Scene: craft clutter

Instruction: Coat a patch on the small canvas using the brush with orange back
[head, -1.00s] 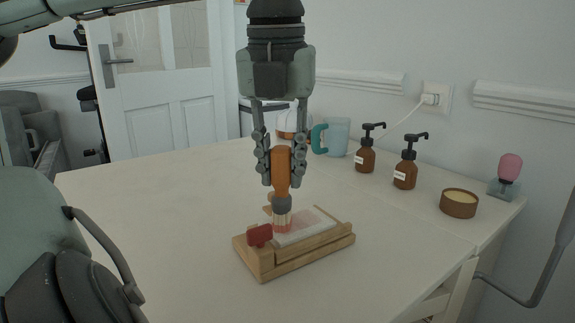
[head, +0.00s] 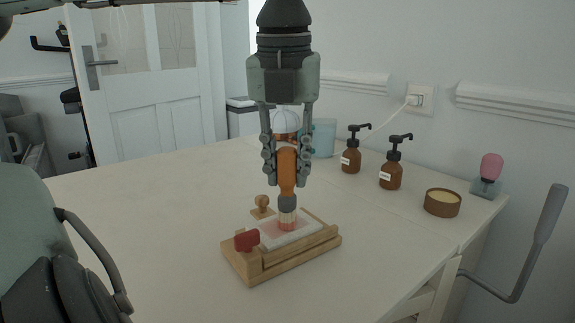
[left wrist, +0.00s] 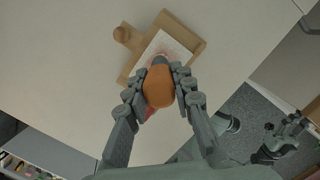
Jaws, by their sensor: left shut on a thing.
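My left gripper (head: 287,165) is shut on the brush with orange back (head: 287,178), which it holds upright with the bristles down. The bristle tip is at the small canvas (head: 312,227), over a pinkish-red patch on its surface. The white canvas lies in a wooden holder (head: 300,259) with a red block at its near left corner and a wooden knob behind it. In the left wrist view the brush's rounded orange end (left wrist: 160,87) sits between the fingers and hides the bristles. The canvas (left wrist: 172,45) shows beyond it.
Two brown pump bottles (head: 391,172), a round brown tin (head: 442,202) and a pink-topped item on a grey-green base (head: 489,173) stand along the right side. A pale blue cup (head: 323,138) stands behind the gripper. The table's left part is clear.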

